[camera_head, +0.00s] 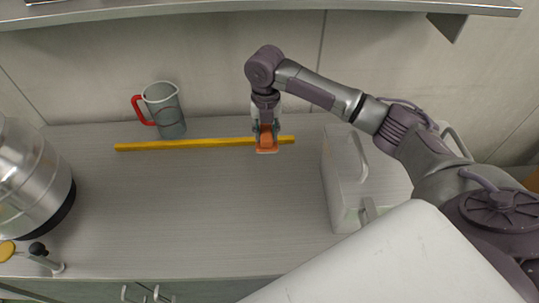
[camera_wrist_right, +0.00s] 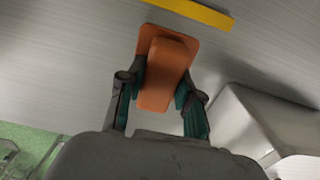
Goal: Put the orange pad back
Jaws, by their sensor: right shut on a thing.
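The orange pad (camera_head: 267,149) is in my right gripper (camera_head: 266,132), above the grey worktop (camera_head: 200,220) near a long yellow strip (camera_head: 190,144). In the right wrist view the pad (camera_wrist_right: 160,85) sits between the two fingers of the right gripper (camera_wrist_right: 162,90), which are shut on its raised block. Its flat orange plate shows beyond the block, toward the yellow strip (camera_wrist_right: 195,12). I cannot tell whether the pad touches the worktop. My left gripper is not in view.
A grey jug with a red handle (camera_head: 166,110) stands at the back left by the strip. A large steel vessel (camera_head: 30,180) is at the left edge. A pale box (camera_head: 345,180) stands right of the gripper. A shelf (camera_head: 200,12) overhangs the back. The middle worktop is clear.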

